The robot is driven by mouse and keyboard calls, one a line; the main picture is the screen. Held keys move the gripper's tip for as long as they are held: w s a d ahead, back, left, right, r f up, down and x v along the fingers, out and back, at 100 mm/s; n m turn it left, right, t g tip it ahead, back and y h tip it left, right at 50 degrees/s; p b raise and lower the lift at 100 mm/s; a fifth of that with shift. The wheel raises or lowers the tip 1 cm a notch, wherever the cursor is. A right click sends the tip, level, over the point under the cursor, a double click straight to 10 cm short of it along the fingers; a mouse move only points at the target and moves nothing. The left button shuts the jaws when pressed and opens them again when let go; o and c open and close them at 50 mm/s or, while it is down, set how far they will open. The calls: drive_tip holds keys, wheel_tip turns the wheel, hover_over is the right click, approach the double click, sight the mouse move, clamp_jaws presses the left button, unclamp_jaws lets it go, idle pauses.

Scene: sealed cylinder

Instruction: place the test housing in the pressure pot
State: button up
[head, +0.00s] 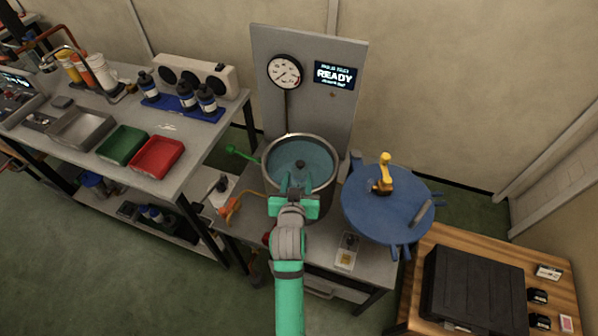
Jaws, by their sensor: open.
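The pressure pot (268,157) stands open on the grey bench, with a metal rim and blue-green water inside. A small dark round thing (300,164) shows at the middle of the water; it may be the test housing, but I cannot tell for sure. My green gripper (297,182) is open over the near side of the pot, its fingers pointing toward the dark thing and apart from it as far as I can see. My arm hides part of the pot's near wall. The blue lid (365,213) with a yellow handle lies to the right of the pot.
A back panel with a gauge (285,72) and a READY display (338,75) rises behind the pot. A green-handled valve (240,153) sticks out left. The left table holds green (122,145) and red trays (156,157). A black case (472,290) sits right.

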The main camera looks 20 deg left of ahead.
drive_tip(key=s+d+f+t, duration=0.1)
drive_tip(key=s+d+f, duration=0.3)
drive_tip(key=s, duration=0.5)
drive_tip(key=s+d+f, duration=0.1)
drive_tip(key=s+d, duration=0.5)
drive_tip(key=s, duration=0.4)
drive_tip(key=s+d+r+m+h, duration=0.1)
drive_tip(key=s+d+r, duration=0.1)
drive_tip(key=s, duration=0.7)
drive_tip(key=s+d+r+m+t+h, duration=0.1)
drive_tip(key=s+d, duration=0.3)
drive_tip(key=s, duration=0.5)
drive_tip(key=shift+s+d+r+m+h, duration=0.3)
drive_tip(key=shift+s+r+h, duration=0.1)
drive_tip(key=shift+r+h, duration=0.15)
